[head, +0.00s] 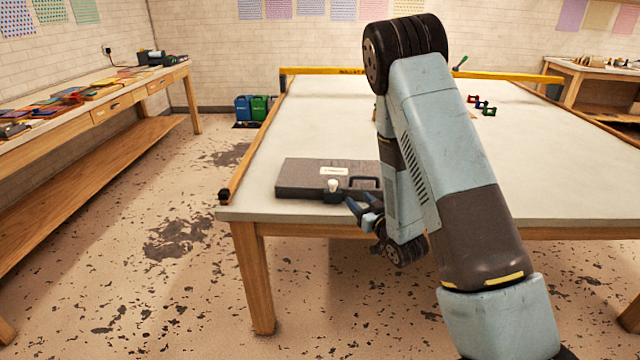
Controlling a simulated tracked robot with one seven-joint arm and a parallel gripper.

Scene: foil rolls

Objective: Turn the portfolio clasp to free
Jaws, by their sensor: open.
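The portfolio (300,178) is a flat dark grey case with a pale label on its lid. It lies near the front left corner of the table. A whitish knob, seemingly the clasp (333,185), sits on its front side, left of a dark blue handle (366,183). How the clasp is turned is too small to tell. My gripper (357,207) is open, just in front of the case, below and right of the clasp. No contact with the clasp shows. My arm hides the case's right end and part of the gripper.
The white table (320,110) has a yellow rail (330,71) along its back and a wooden strip along its left edge. Small coloured clamps (482,105) lie at the back right. A workbench (100,100) stands at left. The table left of my arm is mostly clear.

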